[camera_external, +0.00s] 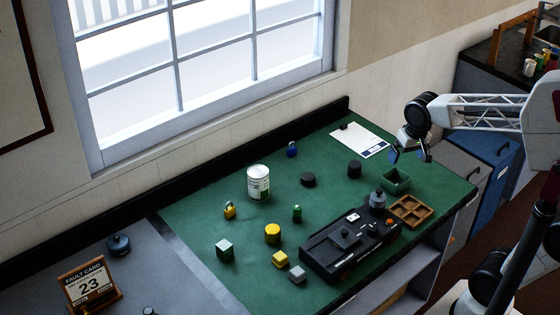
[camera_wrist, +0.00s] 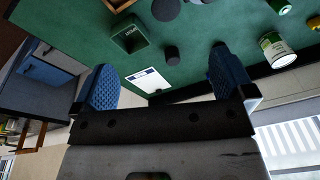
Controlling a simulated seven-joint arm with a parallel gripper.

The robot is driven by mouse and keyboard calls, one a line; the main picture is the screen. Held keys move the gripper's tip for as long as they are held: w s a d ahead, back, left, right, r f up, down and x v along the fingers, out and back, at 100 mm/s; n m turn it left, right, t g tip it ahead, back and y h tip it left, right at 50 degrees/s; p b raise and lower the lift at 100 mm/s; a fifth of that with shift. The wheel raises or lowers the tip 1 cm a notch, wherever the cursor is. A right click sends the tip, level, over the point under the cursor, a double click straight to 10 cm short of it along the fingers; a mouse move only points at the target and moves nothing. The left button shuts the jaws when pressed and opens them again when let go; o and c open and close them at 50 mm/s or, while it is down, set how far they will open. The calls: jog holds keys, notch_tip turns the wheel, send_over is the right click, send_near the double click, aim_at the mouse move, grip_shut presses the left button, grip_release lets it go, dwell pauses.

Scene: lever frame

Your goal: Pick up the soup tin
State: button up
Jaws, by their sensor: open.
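The soup tin (camera_external: 258,183) is a white can with a green-marked label, standing upright on the green bench top near the window. In the wrist view the tin (camera_wrist: 277,50) shows at the upper right, outside the fingers. My gripper (camera_external: 411,154) is above the right end of the bench, well apart from the tin and to its right. In the wrist view my gripper (camera_wrist: 165,88) has its two blue pads wide apart, with nothing between them held.
A black device (camera_external: 340,246), a wooden tray (camera_external: 410,211) and a green box (camera_external: 396,181) stand at the front right. A yellow padlock (camera_external: 229,210), a green cylinder (camera_external: 297,213) and a black disc (camera_external: 308,180) lie around the tin.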

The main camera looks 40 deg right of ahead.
jog(key=w+a+m, duration=0.2)
jog(key=w+a, duration=0.1)
jog(key=w, duration=0.4)
jog(key=w+a+m, duration=0.1)
jog(key=w+a, duration=0.2)
jog(key=w, duration=0.3)
jog(key=m+g, duration=0.2)
jog(key=m, duration=0.6)
send_near(259, 170)
jog(key=f, duration=0.5)
jog(key=shift+s+d, duration=0.1)
jog(key=shift+s, duration=0.1)
jog(key=shift+w+a+f+m, duration=0.2)
jog(key=shift+f+m, duration=0.05)
jog(key=shift+m, duration=0.05)
jog(key=shift+f, duration=1.25)
jog(key=shift+f, duration=0.1)
